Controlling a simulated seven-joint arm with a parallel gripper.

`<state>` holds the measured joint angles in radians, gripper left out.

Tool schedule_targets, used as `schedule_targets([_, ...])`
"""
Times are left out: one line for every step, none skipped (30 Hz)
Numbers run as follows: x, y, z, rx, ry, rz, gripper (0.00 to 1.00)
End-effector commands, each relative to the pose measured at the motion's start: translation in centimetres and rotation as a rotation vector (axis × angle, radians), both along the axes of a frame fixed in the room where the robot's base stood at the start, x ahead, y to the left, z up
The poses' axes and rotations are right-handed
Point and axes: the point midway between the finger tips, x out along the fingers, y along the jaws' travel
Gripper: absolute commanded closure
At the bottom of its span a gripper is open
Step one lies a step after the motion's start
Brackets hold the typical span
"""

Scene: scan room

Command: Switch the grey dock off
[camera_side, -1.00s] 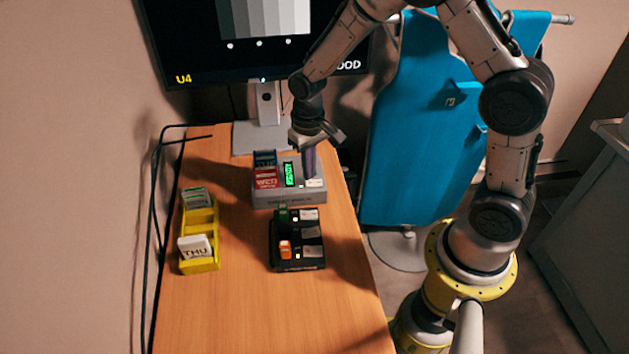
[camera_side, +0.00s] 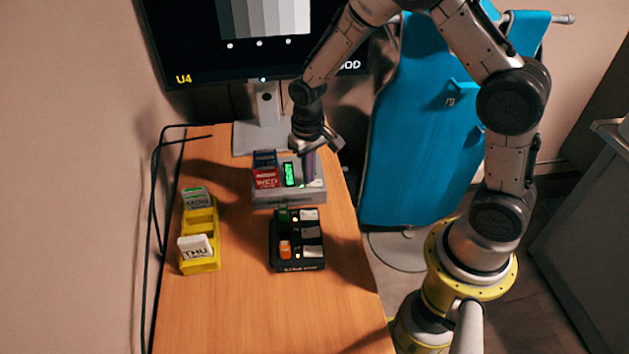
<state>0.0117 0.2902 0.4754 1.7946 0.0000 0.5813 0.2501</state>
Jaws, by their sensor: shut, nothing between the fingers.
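The grey dock (camera_side: 290,198) stands on the wooden table in front of the monitor stand. A blue cartridge (camera_side: 264,158) and a red cartridge (camera_side: 266,178) marked WED sit in its left part. A green lit display (camera_side: 291,174) shows in its middle. My gripper (camera_side: 308,180) is shut and points down at the dock's right part, just right of the display. Its fingertips are at or very near the dock's top; I cannot tell if they touch. The fingers partly hide the dock's right part, and I cannot make out a switch there.
A black dock (camera_side: 297,268) with green and orange pieces stands in front of the grey dock. A yellow rack (camera_side: 201,266) with grey and white THU cartridges (camera_side: 195,246) is at left. The front of the table (camera_side: 260,320) is clear.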

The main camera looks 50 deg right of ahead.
Motion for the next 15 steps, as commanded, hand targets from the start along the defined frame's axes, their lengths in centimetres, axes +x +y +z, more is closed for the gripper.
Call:
schedule_targets([0.00, 0.00, -0.09, 0.000, 0.000, 0.000, 1.00])
schedule_targets([0.00, 0.00, -0.13, 0.000, 0.000, 0.000, 1.00])
schedule_targets([0.00, 0.00, -0.18, 0.000, 0.000, 0.000, 1.00])
schedule_targets([0.00, 0.00, -0.22, 0.000, 0.000, 0.000, 1.00])
schedule_targets([0.00, 0.00, -0.27, 0.000, 0.000, 0.000, 1.00])
schedule_targets([-0.01, 0.00, -0.32, 0.000, 0.000, 0.000, 1.00])
schedule_targets([-0.01, 0.00, -0.37, 0.000, 0.000, 0.000, 1.00])
schedule_targets([-0.01, -0.01, -0.41, 0.000, 0.001, 0.000, 1.00])
schedule_targets([-0.02, 0.00, -0.47, 0.000, 0.001, 0.000, 1.00])
schedule_targets([-0.01, -0.01, -0.45, 0.000, 0.000, 0.000, 1.00])
schedule_targets([-0.01, -0.01, -0.43, 0.000, 0.000, 0.000, 1.00])
schedule_targets([-0.01, -0.01, -0.35, 0.000, 0.000, 0.000, 1.00])
schedule_targets([-0.01, -0.01, -0.24, 0.000, 0.000, 0.000, 1.00])
schedule_targets([0.00, -0.01, -0.09, 0.000, 0.000, 0.000, 1.00])
schedule_targets([0.02, -0.01, 0.17, 0.000, -0.001, 0.000, 1.00])
